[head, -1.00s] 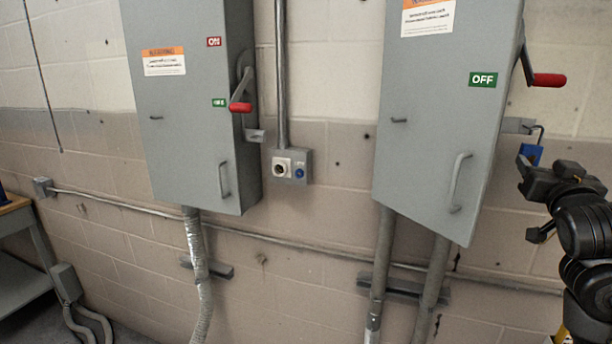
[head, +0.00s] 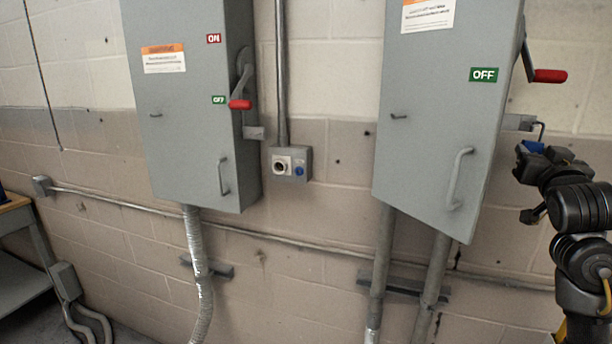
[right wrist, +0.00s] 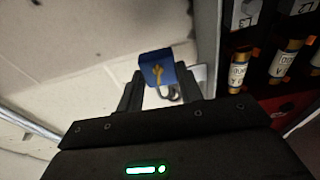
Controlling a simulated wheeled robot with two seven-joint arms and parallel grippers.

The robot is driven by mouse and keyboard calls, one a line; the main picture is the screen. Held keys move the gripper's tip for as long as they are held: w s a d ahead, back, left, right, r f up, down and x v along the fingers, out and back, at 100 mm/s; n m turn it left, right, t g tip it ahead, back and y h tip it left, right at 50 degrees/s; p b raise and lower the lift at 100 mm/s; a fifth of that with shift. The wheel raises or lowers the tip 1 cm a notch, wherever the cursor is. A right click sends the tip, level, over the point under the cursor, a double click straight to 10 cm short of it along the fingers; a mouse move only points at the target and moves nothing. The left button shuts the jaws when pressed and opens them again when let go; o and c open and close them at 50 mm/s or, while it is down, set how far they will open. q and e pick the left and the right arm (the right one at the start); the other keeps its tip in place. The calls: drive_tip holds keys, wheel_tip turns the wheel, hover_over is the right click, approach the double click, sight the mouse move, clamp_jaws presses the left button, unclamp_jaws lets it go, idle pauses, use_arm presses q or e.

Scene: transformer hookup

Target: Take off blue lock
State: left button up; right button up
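The blue lock (head: 533,147) hangs from a thin hooked shackle at the right side of the right grey cabinet, below its red-handled lever. In the head view my right gripper hides most of the lock. In the right wrist view the lock (right wrist: 155,70) shows a yellow key mark, with its shackle below it. My right gripper (head: 530,182) is at the lock; its two fingers (right wrist: 160,75) stand apart, at either side of the lock near their tips. I see no clear grip on it. My left gripper is not in view.
The right cabinet (head: 430,130) has a red-handled lever (head: 549,76) above my gripper and an OFF label. A left cabinet (head: 190,120) and a small socket box (head: 291,165) are on the wall. In the right wrist view an open compartment holds several fuses (right wrist: 283,60).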

drive_tip(key=shift+o, duration=1.3)
drive_tip(key=c, duration=0.6)
drive_tip(key=shift+o, duration=0.2)
drive_tip(key=shift+r+p, duration=0.3)
drive_tip(key=shift+r+p, duration=0.35)
drive_tip(key=shift+r+p, duration=0.75)
drive_tip(key=shift+s+d+f+p, duration=0.1)
drive_tip(key=shift+s+d+p, duration=0.1)
drive_tip(key=shift+d+p, duration=0.6)
drive_tip(key=shift+s+d+r+p, duration=0.1)
drive_tip(key=shift+s+d+p, duration=0.25)
drive_tip(key=shift+p, duration=0.65)
drive_tip(key=shift+s+d+f+p, duration=0.1)
drive_tip(key=shift+d+p, duration=0.65)
drive_tip(key=shift+p, duration=0.15)
